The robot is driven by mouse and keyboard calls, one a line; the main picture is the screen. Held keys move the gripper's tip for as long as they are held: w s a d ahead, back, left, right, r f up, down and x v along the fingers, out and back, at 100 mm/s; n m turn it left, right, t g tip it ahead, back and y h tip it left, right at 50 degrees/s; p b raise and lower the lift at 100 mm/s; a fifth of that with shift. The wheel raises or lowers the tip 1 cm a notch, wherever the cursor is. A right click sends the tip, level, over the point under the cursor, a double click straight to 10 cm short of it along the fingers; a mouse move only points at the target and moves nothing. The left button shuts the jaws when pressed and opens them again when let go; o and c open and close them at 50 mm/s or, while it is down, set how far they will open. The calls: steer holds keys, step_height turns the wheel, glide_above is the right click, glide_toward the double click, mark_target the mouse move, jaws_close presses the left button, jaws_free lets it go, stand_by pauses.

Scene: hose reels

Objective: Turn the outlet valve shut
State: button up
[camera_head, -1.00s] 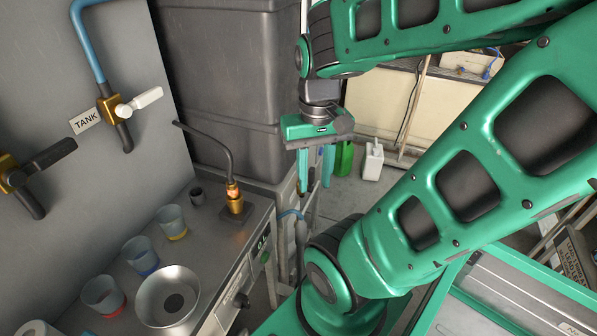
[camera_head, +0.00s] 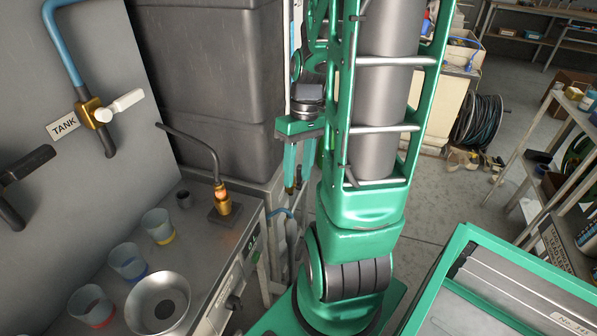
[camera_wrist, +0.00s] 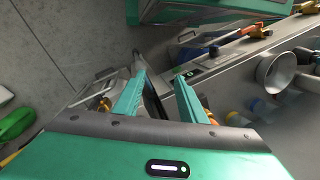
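No valve carries a readable outlet label, so I cannot tell which one it is. On the grey panel at left, a brass valve with a white lever (camera_head: 121,106) sits under a blue pipe beside a TANK label (camera_head: 63,125). A second valve with a dark lever (camera_head: 28,163) is at the left edge, partly cut off. My gripper (camera_head: 297,187) points down beyond the bench's right end, well apart from both. In the wrist view my gripper (camera_wrist: 161,80) has its two green fingers apart with nothing held. Small brass parts show beyond them, unclear.
A large dark bin (camera_head: 205,75) stands behind. Shelving is at right; floor (camera_head: 450,205) between is open.

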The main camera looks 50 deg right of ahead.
steer(key=w+d+f+n+t+y, duration=0.1)
steer(key=w+d+f+n+y, duration=0.3)
steer(key=f, duration=0.4)
steer(key=n+t, duration=0.2)
steer(key=t, duration=1.4)
glide_toward(299, 171)
steer(key=shift+y, duration=0.3)
steer(key=x, duration=0.3)
steer(key=d+f+x, duration=0.1)
steer(key=x, duration=0.6)
steer(key=shift+w+d+f, duration=0.15)
steer(key=shift+w, duration=0.3)
steer(key=shift+c, duration=0.7)
